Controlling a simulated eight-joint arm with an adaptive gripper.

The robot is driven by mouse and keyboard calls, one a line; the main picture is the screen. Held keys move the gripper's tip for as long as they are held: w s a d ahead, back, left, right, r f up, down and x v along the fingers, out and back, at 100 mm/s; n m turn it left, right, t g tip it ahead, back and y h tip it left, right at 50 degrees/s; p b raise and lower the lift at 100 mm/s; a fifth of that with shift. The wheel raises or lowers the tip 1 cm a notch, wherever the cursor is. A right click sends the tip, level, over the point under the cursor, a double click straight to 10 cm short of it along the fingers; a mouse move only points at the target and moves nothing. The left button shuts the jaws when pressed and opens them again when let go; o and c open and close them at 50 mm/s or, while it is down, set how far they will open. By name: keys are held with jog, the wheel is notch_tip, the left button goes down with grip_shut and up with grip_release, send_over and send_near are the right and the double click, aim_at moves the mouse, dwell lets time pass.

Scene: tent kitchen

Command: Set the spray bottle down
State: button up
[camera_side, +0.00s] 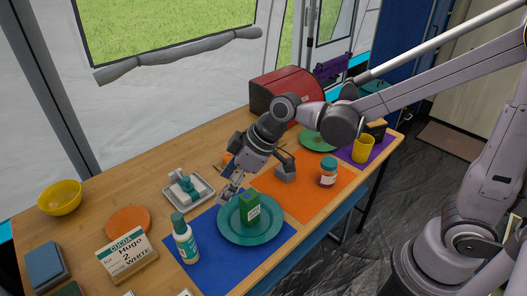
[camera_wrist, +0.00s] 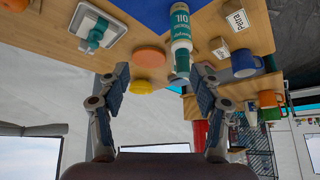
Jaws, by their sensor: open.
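A small teal bottle with a pale nozzle-like top (camera_side: 187,184), which looks like the spray bottle, stands in a light grey tray (camera_side: 207,201). In the wrist view it shows at the upper left (camera_wrist: 96,36). My gripper (camera_side: 229,187) is open and empty, to the right of the tray and above the table near the teal plate (camera_side: 262,238). In the wrist view its two fingers (camera_wrist: 160,75) are spread wide with nothing held. A white bottle with a teal cap (camera_side: 186,244) stands at the blue mat's left edge; it also shows beyond the fingers (camera_wrist: 181,40).
A green box (camera_side: 249,209) stands on the teal plate, close to my gripper. An orange disc (camera_side: 128,221), a yellow bowl (camera_side: 60,197) and a lettered block (camera_side: 127,256) lie to the left. A jar (camera_side: 328,174) and yellow cup (camera_side: 363,149) stand right. Bare wood lies behind the tray.

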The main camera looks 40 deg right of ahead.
jog(key=s+d+r+m+t+h, duration=0.1)
jog(key=s+d+m, duration=0.3)
jog(key=d, duration=0.5)
jog(key=s+d+r+m+t+h, duration=0.1)
jog(key=s+d+r+m+h, duration=0.2)
jog(key=s+d, duration=0.4)
jog(key=d+m, duration=0.1)
jog(key=d, duration=0.1)
jog(key=shift+s+d+m+t, duration=0.3)
jog(key=shift+s+d+m, duration=0.05)
jog(key=shift+s+m, duration=0.05)
